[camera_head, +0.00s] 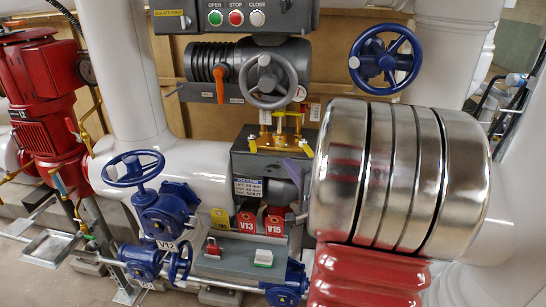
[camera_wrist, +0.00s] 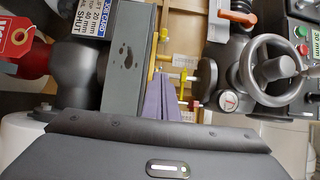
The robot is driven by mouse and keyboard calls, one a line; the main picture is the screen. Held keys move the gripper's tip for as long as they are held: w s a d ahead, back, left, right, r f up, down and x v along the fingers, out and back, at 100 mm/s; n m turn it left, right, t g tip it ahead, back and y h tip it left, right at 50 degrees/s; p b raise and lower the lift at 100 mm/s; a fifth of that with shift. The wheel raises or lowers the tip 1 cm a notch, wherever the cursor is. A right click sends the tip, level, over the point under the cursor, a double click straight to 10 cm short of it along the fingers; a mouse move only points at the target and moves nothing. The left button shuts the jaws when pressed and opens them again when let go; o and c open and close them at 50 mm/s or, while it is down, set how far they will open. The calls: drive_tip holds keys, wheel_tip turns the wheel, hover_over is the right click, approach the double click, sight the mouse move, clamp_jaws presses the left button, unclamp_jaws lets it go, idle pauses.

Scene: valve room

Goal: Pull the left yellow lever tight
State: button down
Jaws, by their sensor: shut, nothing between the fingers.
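Yellow fittings stand on a brass plate on the grey box in the body view. In the wrist view a yellow handle (camera_wrist: 163,36) is higher up, and a second yellow knob (camera_wrist: 183,75) is lower, nearer my fingers. My gripper (camera_wrist: 160,97) shows as purple fingers shut together and empty, pointing towards these fittings.
A grey box (camera_head: 252,166) with a label lies below the fittings. A dark handwheel (camera_head: 268,80) is just above them, and a blue handwheel (camera_head: 386,60) at upper right. Red tags (camera_head: 246,222) hang below. A red pump (camera_head: 45,110) with yellow piping stands far left.

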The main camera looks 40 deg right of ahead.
sight(253, 144)
drive_tip(key=x, duration=1)
drive_tip(key=shift+w+f, duration=0.1)
drive_tip(key=shift+w, duration=0.05)
drive_tip(key=shift+w+a, duration=0.45)
drive_tip(key=shift+a, duration=0.4)
drive_tip(key=shift+w+a, duration=0.45)
drive_tip(key=shift+a, duration=0.35)
drive_tip(key=shift+d, duration=0.2)
drive_tip(key=shift+a, duration=0.15)
